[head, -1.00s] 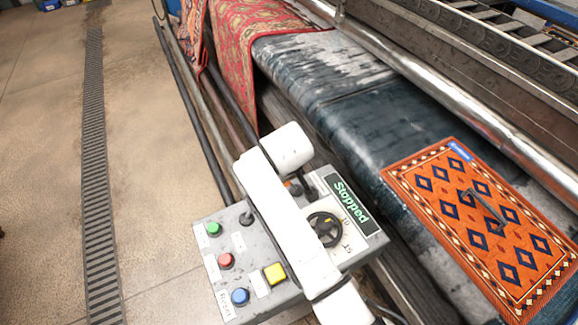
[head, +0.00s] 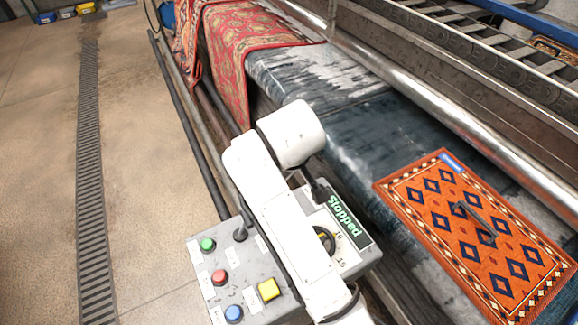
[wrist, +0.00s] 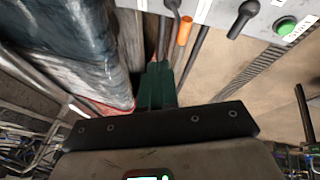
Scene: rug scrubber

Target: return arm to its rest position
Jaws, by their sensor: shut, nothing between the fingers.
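My gripper (wrist: 157,68) shows in the wrist view as two dark green fingers pressed together, with nothing between them. They are apart from the grey control panel (wrist: 225,14), whose green button (wrist: 286,25) is at the upper right. In the head view my white arm stretches across the control panel (head: 221,258) and hides part of it; the gripper itself is out of sight there. The panel's display (head: 345,218) reads "Stopped".
An orange patterned rug (head: 425,222) with a dark handle on it lies on the dark wet conveyor (head: 375,135). A red rug (head: 245,50) hangs at the back. Long rails (head: 190,130) run beside the machine. Floor (head: 140,110) with a drain grate (head: 91,200) is open at left.

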